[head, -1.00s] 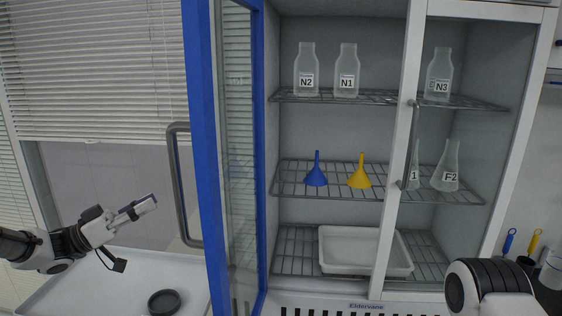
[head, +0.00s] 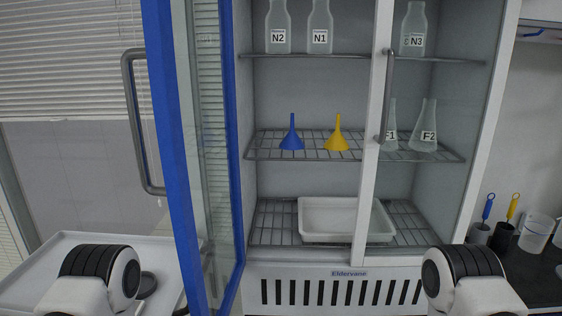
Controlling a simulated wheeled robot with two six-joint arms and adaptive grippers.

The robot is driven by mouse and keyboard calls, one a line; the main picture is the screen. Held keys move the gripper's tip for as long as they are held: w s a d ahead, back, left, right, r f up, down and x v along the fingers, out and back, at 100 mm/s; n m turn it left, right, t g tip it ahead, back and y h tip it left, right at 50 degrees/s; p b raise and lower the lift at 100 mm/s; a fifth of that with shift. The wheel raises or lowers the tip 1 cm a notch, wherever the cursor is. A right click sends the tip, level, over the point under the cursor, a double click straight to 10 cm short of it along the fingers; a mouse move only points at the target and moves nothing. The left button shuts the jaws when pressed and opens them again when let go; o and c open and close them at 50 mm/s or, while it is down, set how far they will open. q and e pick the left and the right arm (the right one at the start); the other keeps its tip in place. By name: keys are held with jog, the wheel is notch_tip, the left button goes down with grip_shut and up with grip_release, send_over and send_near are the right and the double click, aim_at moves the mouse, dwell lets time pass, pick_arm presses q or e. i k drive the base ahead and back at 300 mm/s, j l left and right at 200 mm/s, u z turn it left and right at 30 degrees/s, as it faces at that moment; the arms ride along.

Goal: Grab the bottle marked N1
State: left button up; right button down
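The bottle marked N1 (head: 320,22) is a clear bottle with a white label. It stands upright on the top wire shelf of the cabinet, its top close to the picture's upper edge. The bottle marked N2 (head: 278,24) stands just left of it, and the bottle marked N3 (head: 413,30) stands to the right behind the glass door. Only rounded links of my two arms show at the bottom left and bottom right. Neither gripper is in view, and nothing touches N1.
The blue-framed left door (head: 172,130) stands open. The right door (head: 372,150) is shut. The middle shelf holds a blue funnel (head: 291,140), a yellow funnel (head: 337,139) and flasks. A white tray (head: 330,236) sits on the bottom shelf. A counter with cups (head: 536,232) is at right.

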aim_at(321, 20)
jog(key=i+j+z, duration=0.2)
jog(key=j, duration=0.3)
jog(key=j+z, duration=0.2)
jog(key=j, duration=0.25)
jog(key=i+j+z, duration=0.15)
jog(key=j, duration=0.4)
